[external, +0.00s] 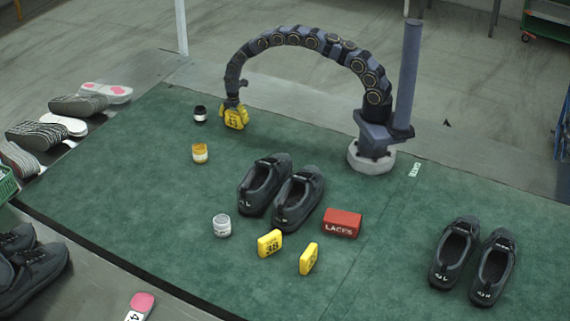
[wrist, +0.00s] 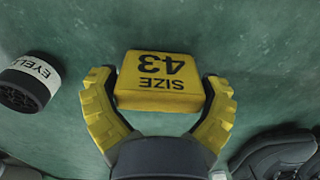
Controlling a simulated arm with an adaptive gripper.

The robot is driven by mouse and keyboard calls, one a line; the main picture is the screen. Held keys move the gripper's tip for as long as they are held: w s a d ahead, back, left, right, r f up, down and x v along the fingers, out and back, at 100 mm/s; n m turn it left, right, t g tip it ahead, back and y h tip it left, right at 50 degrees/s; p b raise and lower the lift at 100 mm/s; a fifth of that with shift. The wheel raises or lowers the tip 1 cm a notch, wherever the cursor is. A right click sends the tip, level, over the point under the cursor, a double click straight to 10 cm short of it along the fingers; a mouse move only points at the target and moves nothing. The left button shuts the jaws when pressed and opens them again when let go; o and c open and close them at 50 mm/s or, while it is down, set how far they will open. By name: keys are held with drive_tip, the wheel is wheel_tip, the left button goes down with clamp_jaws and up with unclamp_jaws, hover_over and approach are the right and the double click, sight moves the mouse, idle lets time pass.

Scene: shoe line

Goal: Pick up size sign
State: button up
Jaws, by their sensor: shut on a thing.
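The yellow size 43 sign (wrist: 160,82) sits between the fingers of my gripper (wrist: 160,110) in the wrist view, its black print upside down there. In the external view my yellow gripper (external: 235,117) is at the far left end of my arm, shut on this sign low over the green mat. I cannot tell whether the sign touches the mat. Two more yellow size signs stand on the mat near the front: one reading 38 (external: 270,244) and one turned at an angle (external: 309,259).
A dark eyelet jar (external: 200,114) stands left of my gripper. A yellow jar (external: 200,153), a white jar (external: 222,226), a red laces box (external: 342,223) and a dark shoe pair (external: 283,190) stand on the green mat (external: 130,190). Another pair (external: 474,262) is at right. Soles line the left edge.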

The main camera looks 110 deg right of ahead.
sight(235, 112)
drive_tip(key=shift+r, duration=0.3)
wheel_tip(235, 112, up, 3)
drive_tip(key=shift+s+a+r, duration=0.1)
drive_tip(key=shift+s+r, duration=0.05)
drive_tip(key=shift+c, duration=0.4)
drive_tip(key=s+a+r, duration=0.8)
drive_tip(key=s+r, duration=0.1)
drive_tip(key=s, duration=0.1)
drive_tip(key=shift+s+a, duration=0.25)
drive_tip(key=shift+a, duration=0.1)
